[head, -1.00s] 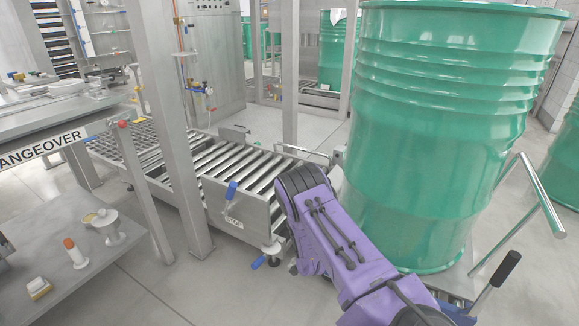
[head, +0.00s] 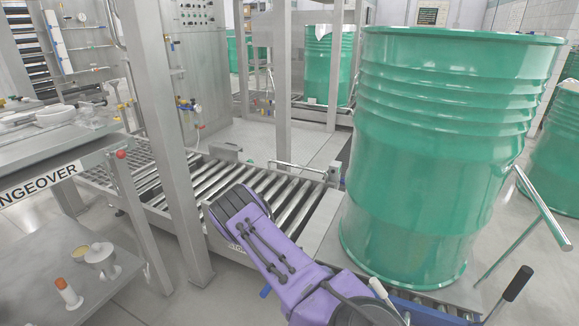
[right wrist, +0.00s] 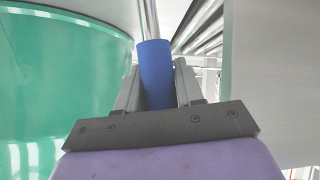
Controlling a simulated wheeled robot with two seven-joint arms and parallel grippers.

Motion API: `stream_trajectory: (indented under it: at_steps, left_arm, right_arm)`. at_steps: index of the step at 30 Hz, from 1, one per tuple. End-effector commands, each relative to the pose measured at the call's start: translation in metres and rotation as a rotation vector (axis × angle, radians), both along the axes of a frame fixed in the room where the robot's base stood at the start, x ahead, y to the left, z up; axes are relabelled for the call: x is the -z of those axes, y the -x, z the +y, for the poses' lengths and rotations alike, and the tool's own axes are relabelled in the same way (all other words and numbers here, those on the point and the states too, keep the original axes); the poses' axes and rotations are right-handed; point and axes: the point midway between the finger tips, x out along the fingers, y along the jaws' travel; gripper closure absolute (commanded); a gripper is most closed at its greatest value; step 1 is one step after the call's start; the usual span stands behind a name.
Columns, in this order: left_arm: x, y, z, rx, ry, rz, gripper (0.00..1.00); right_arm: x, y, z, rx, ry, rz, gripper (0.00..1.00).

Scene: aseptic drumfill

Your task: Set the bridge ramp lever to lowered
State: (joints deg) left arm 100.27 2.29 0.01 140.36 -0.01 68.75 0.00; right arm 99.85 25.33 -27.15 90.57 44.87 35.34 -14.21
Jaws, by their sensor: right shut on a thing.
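My right gripper (right wrist: 160,88) is shut on a blue lever handle (right wrist: 156,65) with a metal rod running up from it. I take this as the bridge ramp lever; no label on it shows. In the head view my purple right wrist hides the gripper and this handle. A pale grey plate (head: 318,225) lies between the roller conveyor (head: 205,183) and the green drum (head: 430,150); I cannot tell for sure that it is the ramp, or its angle. My left gripper is not in view.
The drum stands close to my right wrist, on a roller base (head: 425,303). A cart handle with a black grip (head: 518,283) is at right. A changeover table (head: 60,180) stands at left.

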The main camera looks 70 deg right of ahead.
Motion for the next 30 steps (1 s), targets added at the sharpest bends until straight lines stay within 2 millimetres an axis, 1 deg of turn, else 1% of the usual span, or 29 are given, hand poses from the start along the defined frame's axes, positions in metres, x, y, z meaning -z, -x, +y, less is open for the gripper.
stream_trajectory:
  at_steps: [1, 11, 12, 13, 14, 23, 26, 30]
  left_arm:
    - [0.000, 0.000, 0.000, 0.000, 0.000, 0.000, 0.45]
    - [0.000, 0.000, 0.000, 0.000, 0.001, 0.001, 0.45]
    - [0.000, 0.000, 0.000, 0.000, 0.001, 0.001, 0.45]
    - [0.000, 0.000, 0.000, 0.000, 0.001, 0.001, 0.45]
    - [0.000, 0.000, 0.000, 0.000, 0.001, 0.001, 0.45]
    - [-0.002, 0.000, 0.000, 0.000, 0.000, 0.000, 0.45]
    - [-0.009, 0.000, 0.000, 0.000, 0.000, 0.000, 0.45]
    - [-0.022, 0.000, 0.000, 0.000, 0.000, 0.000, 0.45]
  right_arm:
    - [0.000, -0.004, 0.000, -0.012, -0.001, 0.003, 1.00]
    - [-0.001, -0.004, 0.000, -0.016, -0.001, 0.005, 1.00]
    - [-0.001, -0.005, 0.000, -0.016, -0.001, 0.005, 0.57]
    - [-0.001, -0.005, 0.000, -0.015, -0.001, 0.004, 0.47]
    - [-0.001, -0.004, 0.000, -0.015, -0.001, 0.004, 0.43]
    - [-0.003, 0.000, 0.001, -0.007, -0.002, 0.005, 0.43]
    - [-0.013, -0.001, 0.013, -0.008, -0.003, 0.004, 0.43]
    - [-0.035, -0.001, 0.040, -0.011, -0.003, 0.005, 0.43]
